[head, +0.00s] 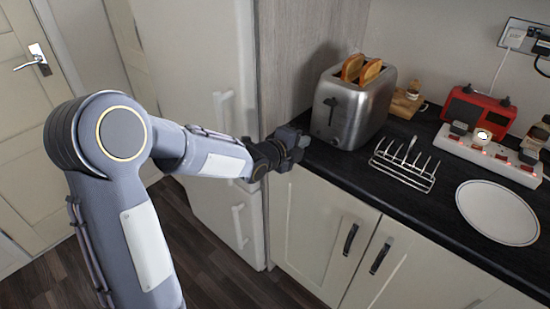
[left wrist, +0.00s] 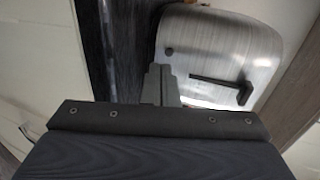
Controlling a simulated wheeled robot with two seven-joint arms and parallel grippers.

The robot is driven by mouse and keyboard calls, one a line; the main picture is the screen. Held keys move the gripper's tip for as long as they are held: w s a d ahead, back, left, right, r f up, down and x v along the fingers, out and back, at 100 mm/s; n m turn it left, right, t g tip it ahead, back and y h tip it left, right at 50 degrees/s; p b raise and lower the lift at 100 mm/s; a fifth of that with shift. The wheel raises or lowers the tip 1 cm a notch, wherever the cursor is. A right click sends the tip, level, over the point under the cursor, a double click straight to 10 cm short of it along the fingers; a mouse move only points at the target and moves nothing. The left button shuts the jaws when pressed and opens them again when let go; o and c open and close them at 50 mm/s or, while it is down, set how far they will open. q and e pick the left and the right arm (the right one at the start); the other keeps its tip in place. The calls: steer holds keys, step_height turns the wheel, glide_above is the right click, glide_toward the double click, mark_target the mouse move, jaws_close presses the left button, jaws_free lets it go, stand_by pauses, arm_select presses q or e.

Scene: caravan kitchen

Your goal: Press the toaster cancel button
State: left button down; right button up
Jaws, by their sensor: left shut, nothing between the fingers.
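The silver toaster (head: 365,112) stands on the dark counter with two slices of bread (head: 361,68) sticking out of its top. Its end face with a black lever (left wrist: 222,90) and a small dark round button or knob (left wrist: 169,51) shows in the left wrist view. My left gripper (head: 301,148) is shut and empty, by the counter edge just left of the toaster's end face. In the left wrist view its fingertips (left wrist: 160,75) point at the toaster near the round button. I cannot tell if they touch it. My right gripper is not in view.
A wire toast rack (head: 404,166) stands right of the toaster, with a white plate (head: 497,212) farther right. A red device (head: 476,107) and a power strip (head: 490,155) lie behind. A tall white fridge (head: 205,60) is left of the counter.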

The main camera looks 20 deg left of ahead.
arm_select(q)
steer(key=v, duration=0.8)
steer(key=shift+s+a+r, duration=0.2)
steer(key=shift+s, duration=0.1)
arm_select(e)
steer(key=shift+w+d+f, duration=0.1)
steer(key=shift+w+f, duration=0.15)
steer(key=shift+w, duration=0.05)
